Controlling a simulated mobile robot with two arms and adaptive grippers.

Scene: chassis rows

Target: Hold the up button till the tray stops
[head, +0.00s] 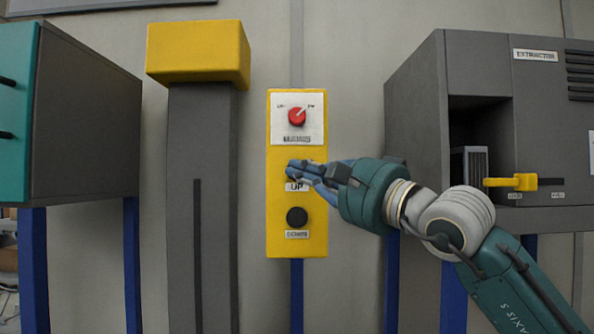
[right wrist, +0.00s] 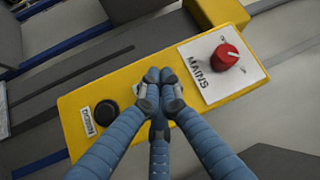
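My right gripper (head: 292,172) reaches in from the right, just above the "UP" label (head: 297,187). In the right wrist view its blue fingers (right wrist: 159,78) are drawn together at the panel, with nothing held between them. They hide the up button, so I cannot tell whether it is pressed in. The black down button (head: 297,217) is uncovered below. I cannot make out a tray. My left gripper is out of view.
A red mains knob (head: 297,116) sits on a white plate at the panel's top. A grey column (head: 184,150) with a yellow top (head: 196,52) stands left. A grey extractor cabinet (head: 422,120) is right, and a teal-fronted grey cabinet (head: 85,115) is far left.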

